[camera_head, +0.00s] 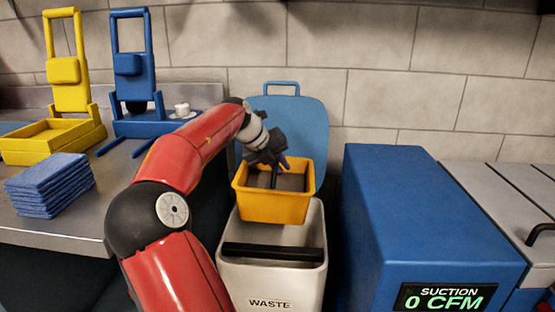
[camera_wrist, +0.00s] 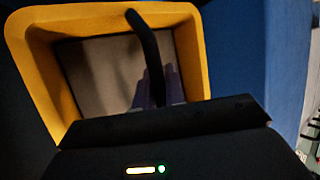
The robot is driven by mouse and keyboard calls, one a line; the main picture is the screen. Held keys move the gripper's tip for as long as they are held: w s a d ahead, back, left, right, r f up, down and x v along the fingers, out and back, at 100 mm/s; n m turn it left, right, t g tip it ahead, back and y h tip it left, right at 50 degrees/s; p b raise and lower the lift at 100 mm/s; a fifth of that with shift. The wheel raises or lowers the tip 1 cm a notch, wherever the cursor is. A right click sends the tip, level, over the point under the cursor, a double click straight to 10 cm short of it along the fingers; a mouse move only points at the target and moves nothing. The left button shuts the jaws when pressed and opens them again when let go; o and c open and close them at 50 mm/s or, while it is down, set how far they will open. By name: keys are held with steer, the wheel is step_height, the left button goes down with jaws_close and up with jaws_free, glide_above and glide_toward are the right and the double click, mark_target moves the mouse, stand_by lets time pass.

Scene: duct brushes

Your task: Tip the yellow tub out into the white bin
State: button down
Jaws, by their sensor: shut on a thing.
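The yellow tub (camera_head: 272,207) hangs in the air over the white bin (camera_head: 235,278), roughly upright, with its open top up. My gripper (camera_head: 272,165) is at the tub from above and is shut on its dark bar-like handle, which also shows in the wrist view (camera_wrist: 147,50). The wrist view shows the tub's yellow rim (camera_wrist: 40,80) and a grey inside; I cannot tell whether that grey is contents or bare floor. The bin is marked WASTE, and a dark bar crosses its open top. The tub hides the back of the bin's mouth.
A blue lid-like panel (camera_head: 308,117) stands behind the tub. A blue machine (camera_head: 420,200) reading 0 CFM is close on the right. On the left counter (camera_head: 30,228) are folded blue cloths (camera_head: 50,184), a yellow stand (camera_head: 66,90) and a blue stand (camera_head: 134,75).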

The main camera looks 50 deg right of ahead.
steer(key=s+d+r+m+t+y+p, duration=0.1)
steer(key=s+d+r+t+y+p, duration=0.15)
steer(key=t+y, duration=0.2)
steer(key=shift+s+d+f+m+t+y+b, duration=0.2)
steer(key=shift+s+f+m+t+y+b, duration=0.25)
steer(key=shift+f+t+y, duration=0.6)
steer(key=shift+s+d+f+m+t+y+b, duration=0.15)
steer(key=shift+s+f+m+t+y+b, duration=0.5)
steer(key=shift+t, duration=0.8)
steer(key=shift+s+d+f+t+y+b, duration=0.1)
steer(key=shift+d+f+t+y+b, duration=0.2)
steer(key=shift+f+t+y, duration=0.6)
